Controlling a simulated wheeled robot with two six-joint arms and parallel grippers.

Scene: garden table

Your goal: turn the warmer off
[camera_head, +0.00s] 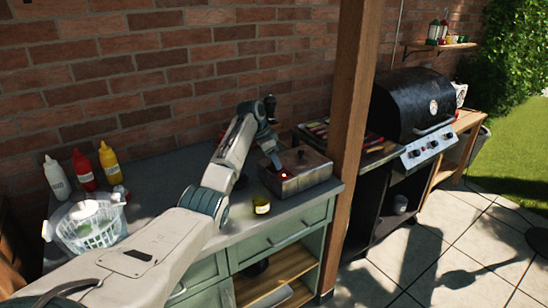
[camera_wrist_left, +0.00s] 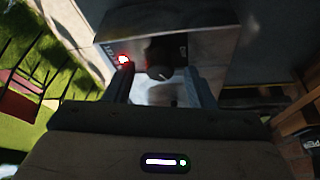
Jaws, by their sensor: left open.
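The warmer (camera_head: 310,182) is a metal box with a lid and a dark lid knob, standing on the grey counter near the wooden post. A red light glows on it. In the left wrist view, the warmer's front face (camera_wrist_left: 205,48) shows the lit red light (camera_wrist_left: 123,60) beside a round dark knob (camera_wrist_left: 160,58). My left gripper (camera_head: 279,164) is at the warmer's left side in the head view. In the wrist view, its two fingers (camera_wrist_left: 160,84) are apart, one on each side of the knob. Contact with the knob cannot be told. My right gripper is out of view.
A small yellow-labelled jar (camera_head: 262,206) stands by the counter's front edge, close to the warmer. A white basket (camera_head: 90,228) and several squeeze bottles (camera_head: 84,171) stand at left. A wooden post (camera_head: 352,100) rises right of the warmer, with a black grill (camera_head: 412,105) beyond.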

